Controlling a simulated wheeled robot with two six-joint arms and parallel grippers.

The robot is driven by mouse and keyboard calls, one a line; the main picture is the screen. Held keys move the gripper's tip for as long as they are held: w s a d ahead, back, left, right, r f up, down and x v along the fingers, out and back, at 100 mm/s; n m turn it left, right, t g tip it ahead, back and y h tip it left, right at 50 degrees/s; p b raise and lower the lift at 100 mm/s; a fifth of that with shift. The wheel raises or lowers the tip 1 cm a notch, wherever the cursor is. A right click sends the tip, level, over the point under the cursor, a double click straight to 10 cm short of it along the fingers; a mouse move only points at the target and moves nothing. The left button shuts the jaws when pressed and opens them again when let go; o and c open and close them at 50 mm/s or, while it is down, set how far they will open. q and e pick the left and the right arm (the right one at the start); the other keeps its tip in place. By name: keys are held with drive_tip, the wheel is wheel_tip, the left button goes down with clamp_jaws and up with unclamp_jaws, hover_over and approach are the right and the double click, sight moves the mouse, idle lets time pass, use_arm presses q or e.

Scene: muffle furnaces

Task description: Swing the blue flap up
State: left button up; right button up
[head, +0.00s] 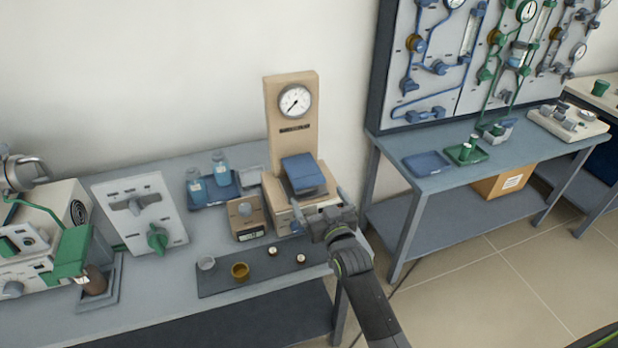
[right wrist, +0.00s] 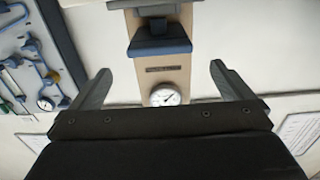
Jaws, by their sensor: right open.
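The blue flap (head: 303,174) sits on the front of a beige upright device (head: 280,140) with a round gauge (head: 295,101). It looks tilted, with its lower edge toward me. My right gripper (head: 321,204) is open just in front of the flap, at the device's lower right; I see no contact. In the right wrist view the blue flap (right wrist: 160,46) is at the top, beyond the open fingers (right wrist: 158,75), with nothing between them. The gauge (right wrist: 165,95) also shows there. My left gripper is not in view.
A small box with a display (head: 248,217) stands left of the device, near blue-capped bottles (head: 207,181). A dark mat (head: 225,283) with small cups lies in front. A white panel with a green knob (head: 140,212) stands further left. Floor separates the right-hand bench (head: 430,182).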

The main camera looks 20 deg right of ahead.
sight(311, 185)
drive_tip(key=w+b, duration=0.1)
drive_tip(key=w, duration=0.5)
drive_tip(key=shift+w+a+f+b, duration=0.1)
drive_tip(key=shift+w+f+b, duration=0.05)
drive_tip(key=shift+w+b, duration=0.25)
drive_tip(key=shift+w, duration=0.65)
